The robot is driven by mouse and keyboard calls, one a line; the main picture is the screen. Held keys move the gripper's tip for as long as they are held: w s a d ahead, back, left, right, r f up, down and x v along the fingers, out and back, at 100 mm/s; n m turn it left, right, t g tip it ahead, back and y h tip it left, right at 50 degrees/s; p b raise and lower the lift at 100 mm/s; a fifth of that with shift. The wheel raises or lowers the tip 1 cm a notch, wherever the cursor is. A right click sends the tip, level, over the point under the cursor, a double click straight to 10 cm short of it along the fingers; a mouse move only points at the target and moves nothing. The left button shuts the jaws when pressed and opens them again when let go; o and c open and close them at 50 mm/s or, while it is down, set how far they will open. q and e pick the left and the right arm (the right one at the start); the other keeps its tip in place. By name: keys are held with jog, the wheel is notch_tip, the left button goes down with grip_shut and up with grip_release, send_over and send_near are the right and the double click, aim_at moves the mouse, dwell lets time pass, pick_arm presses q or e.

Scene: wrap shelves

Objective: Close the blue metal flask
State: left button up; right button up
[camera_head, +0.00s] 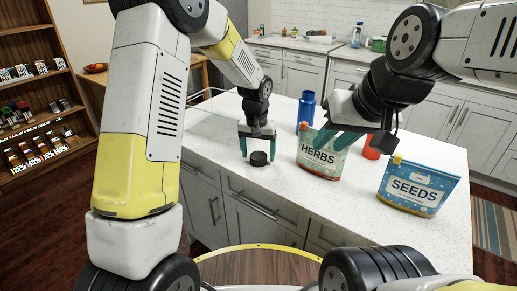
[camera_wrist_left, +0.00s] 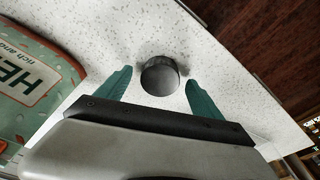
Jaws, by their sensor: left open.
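The blue metal flask (camera_head: 306,112) stands upright on the white counter, behind the herbs bag, which hides its lower part. A round black lid (camera_head: 259,159) lies flat on the counter near its front edge, apart from the flask. My left gripper (camera_head: 258,155) is open above the lid, pointing down. In the left wrist view the lid (camera_wrist_left: 160,76) sits between and just beyond the spread teal fingertips (camera_wrist_left: 158,82), with gaps on both sides. My right gripper (camera_head: 333,138) is over the top of the herbs bag; I cannot tell whether its fingers are apart.
The herbs bag (camera_head: 321,160) stands right of the lid and also shows in the left wrist view (camera_wrist_left: 32,85). A seeds bag (camera_head: 416,188) stands further right. The counter (camera_head: 212,132) left of the lid is clear.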

aim_at(259, 154)
pick_arm(q)
jog(key=shift+w+f, duration=0.1)
jog(key=shift+f, duration=0.25)
jog(key=c, duration=1.4)
jog(key=shift+r, duration=0.15)
jog(key=shift+r, duration=0.25)
notch_tip(259, 154, up, 3)
jog(key=shift+r, duration=0.1)
jog(key=s+d, duration=0.1)
jog(key=s, duration=0.4)
jog(key=s+d, duration=0.2)
jog(key=s, duration=0.3)
jog(key=s+d+r, duration=0.1)
jog(key=s, duration=0.4)
jog(key=shift+s+d, duration=0.2)
jog(key=shift+d, duration=0.2)
